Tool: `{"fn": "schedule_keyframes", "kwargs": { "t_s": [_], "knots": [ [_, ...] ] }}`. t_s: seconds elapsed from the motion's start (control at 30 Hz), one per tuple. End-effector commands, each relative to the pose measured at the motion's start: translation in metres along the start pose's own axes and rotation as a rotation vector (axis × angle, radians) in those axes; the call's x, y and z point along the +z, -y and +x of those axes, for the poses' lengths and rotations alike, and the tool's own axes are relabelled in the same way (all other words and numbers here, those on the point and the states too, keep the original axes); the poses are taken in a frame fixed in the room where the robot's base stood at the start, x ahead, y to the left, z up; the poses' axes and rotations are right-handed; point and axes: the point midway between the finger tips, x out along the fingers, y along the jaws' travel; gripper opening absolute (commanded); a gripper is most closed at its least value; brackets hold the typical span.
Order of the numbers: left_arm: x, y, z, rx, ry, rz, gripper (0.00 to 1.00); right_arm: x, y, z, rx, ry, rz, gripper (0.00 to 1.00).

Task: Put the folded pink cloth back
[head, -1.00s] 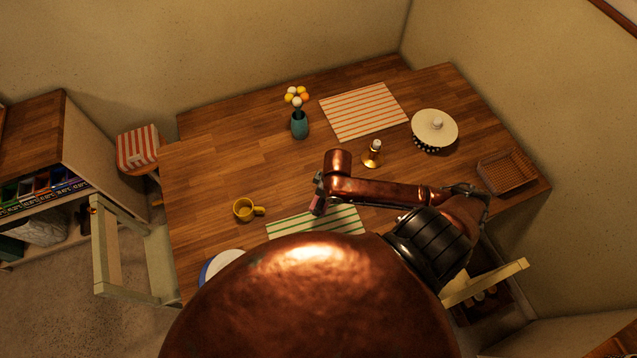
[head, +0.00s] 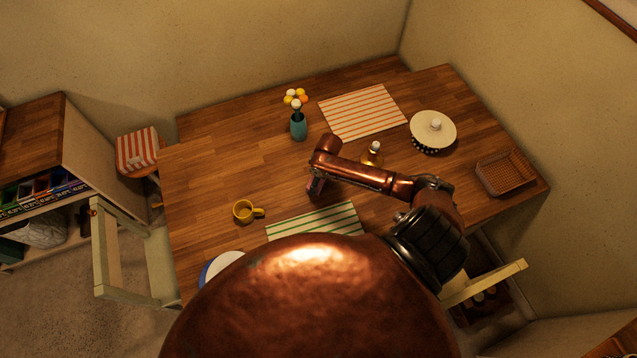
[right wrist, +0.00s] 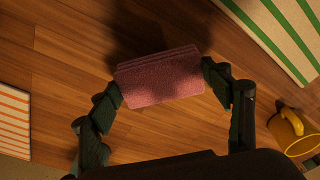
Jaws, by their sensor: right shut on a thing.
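The folded pink cloth (right wrist: 160,80) is a small layered bundle between the two fingers of my right gripper (right wrist: 162,84) in the right wrist view. The gripper is shut on it from both sides. A shadow falls on the wood beyond it, and it looks held above the table. In the head view my right gripper (head: 316,182) is over the middle of the wooden table (head: 215,165), with a bit of the cloth (head: 315,188) showing. My left gripper is not in view.
A green-striped mat (head: 330,218) and a yellow mug (head: 243,211) lie near. A teal vase (head: 298,127), an orange-striped mat (head: 362,112), a brass candle holder (head: 374,148), a lidded pot (head: 433,130) and an empty wicker basket (head: 506,174) stand farther off.

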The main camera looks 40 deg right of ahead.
Motion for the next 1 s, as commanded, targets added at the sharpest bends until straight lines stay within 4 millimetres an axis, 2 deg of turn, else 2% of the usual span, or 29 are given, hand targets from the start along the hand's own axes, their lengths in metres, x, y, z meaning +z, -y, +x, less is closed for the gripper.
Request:
{"fn": "schedule_keyframes", "kwargs": {
  "t_s": [0.03,0.13,0.53,0.57,0.6,0.8,1.0],
  "knots": [
    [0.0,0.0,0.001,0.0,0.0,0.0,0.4,0.003,0.002,0.01,-0.004,0.003,0.002,0.52],
    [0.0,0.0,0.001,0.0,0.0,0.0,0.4,0.005,0.002,0.02,-0.003,0.003,0.001,0.52],
    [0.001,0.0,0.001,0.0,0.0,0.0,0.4,0.006,0.002,0.026,-0.002,0.003,0.0,0.52],
    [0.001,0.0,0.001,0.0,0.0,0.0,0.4,0.006,0.002,0.026,-0.002,0.003,0.0,0.72],
    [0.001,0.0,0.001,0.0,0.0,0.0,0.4,0.006,0.002,0.026,-0.002,0.003,0.0,0.75],
    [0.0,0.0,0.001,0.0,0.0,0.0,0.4,0.006,0.002,0.025,-0.002,0.002,0.0,0.89],
    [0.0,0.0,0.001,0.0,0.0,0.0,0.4,0.006,0.002,0.025,-0.002,0.002,0.0,0.89]
  ]
}}
